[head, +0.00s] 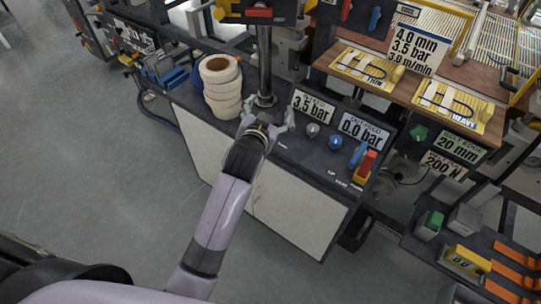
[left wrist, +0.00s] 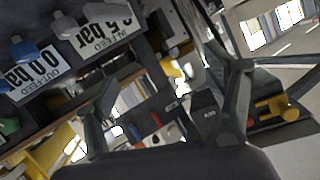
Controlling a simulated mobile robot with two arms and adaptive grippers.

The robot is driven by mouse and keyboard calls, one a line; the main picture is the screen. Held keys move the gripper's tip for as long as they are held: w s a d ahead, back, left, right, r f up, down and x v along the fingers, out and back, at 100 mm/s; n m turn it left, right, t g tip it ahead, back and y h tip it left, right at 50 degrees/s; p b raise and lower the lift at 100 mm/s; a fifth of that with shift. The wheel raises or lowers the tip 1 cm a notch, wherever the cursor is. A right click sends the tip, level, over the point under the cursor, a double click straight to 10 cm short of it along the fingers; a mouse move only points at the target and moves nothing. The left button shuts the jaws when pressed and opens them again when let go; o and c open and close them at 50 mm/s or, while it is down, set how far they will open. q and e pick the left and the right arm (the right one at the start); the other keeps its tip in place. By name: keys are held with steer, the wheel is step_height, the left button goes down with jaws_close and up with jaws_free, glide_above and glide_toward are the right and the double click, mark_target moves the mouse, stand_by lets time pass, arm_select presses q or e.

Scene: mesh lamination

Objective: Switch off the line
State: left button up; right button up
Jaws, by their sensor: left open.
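My left gripper (head: 268,112) is open and empty over the dark bench top, beside the post and left of the knobs. In the left wrist view its spread fingers (left wrist: 165,108) have nothing between them. A grey knob (head: 312,130) stands before a "3.5 bar" sign (head: 312,105). A blue knob (head: 335,142) stands before an "OUT FEED 0.0 bar" sign (head: 362,131). Both knobs show upside down in the left wrist view, the blue one (left wrist: 22,48) left of the grey one (left wrist: 65,25). A blue lever (head: 357,154) and a red-and-yellow switch (head: 364,168) are at the bench's right end. My right gripper is out of view.
A stack of cream rolls (head: 222,88) stands left of my gripper. A green knob (head: 418,134) is on the panel at right. A box with a green button (head: 431,224) and a yellow display (head: 466,261) are lower right. The floor at left is clear.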

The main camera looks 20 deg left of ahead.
arm_select(q)
steer(key=f+g, duration=0.1)
steer(key=f, duration=0.4)
steer(key=s+d+f, duration=0.1)
steer(key=f, duration=0.4)
steer(key=s+f+g+h, duration=0.1)
steer(key=f, duration=0.4)
steer(key=shift+s+d+m+g, duration=0.15)
steer(key=shift+s+m+g, duration=0.1)
steer(key=shift+m+g, duration=0.05)
